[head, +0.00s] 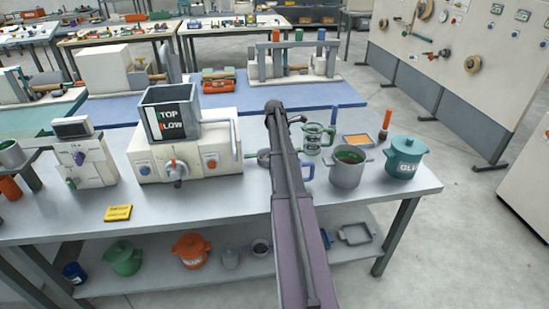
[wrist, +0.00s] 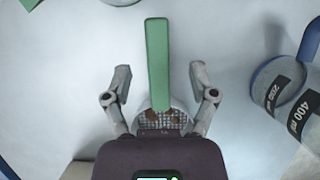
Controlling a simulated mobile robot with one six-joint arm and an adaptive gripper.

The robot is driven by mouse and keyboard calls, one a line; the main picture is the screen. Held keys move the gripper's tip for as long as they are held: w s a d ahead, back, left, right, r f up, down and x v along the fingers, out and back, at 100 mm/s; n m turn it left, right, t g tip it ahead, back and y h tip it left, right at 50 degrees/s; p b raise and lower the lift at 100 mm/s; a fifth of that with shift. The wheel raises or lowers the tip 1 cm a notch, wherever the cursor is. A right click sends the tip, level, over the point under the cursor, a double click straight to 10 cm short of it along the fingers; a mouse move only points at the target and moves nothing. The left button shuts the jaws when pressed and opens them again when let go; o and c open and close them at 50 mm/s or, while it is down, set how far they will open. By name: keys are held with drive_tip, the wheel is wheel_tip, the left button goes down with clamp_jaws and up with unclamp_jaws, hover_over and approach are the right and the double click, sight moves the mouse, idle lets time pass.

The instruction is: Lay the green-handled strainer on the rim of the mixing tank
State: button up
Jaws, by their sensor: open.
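The strainer shows in the wrist view, with a long green handle (wrist: 157,60) and a round mesh bowl (wrist: 158,121). My gripper (wrist: 160,72) is open, one finger on each side of the strainer, with the handle running between them. A dark grey open-topped tank (head: 169,121) with a STOP/SLOW panel stands on the cream machine. A grey two-handled pot (head: 347,167) with green contents is at right; I cannot tell which is the mixing tank.
A clear measuring jug with a blue handle (wrist: 267,72) is close right of the gripper in the wrist view. A teal glue pot (head: 405,157), a green-marked jug (head: 315,138) and an orange tray (head: 357,140) crowd the bench's right. A yellow block (head: 118,213) lies at front left.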

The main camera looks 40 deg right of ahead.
drive_tip(key=b+x, duration=0.3)
drive_tip(key=shift+w+f+b, duration=0.15)
drive_tip(key=shift+f+b, duration=0.15)
drive_tip(key=shift+f, duration=0.05)
drive_tip(key=shift+s+d+f+b, duration=0.25)
drive_tip(key=shift+d+f+b, duration=0.15)
drive_tip(key=shift+f+b, duration=0.25)
idle(0.4)
clamp_jaws()
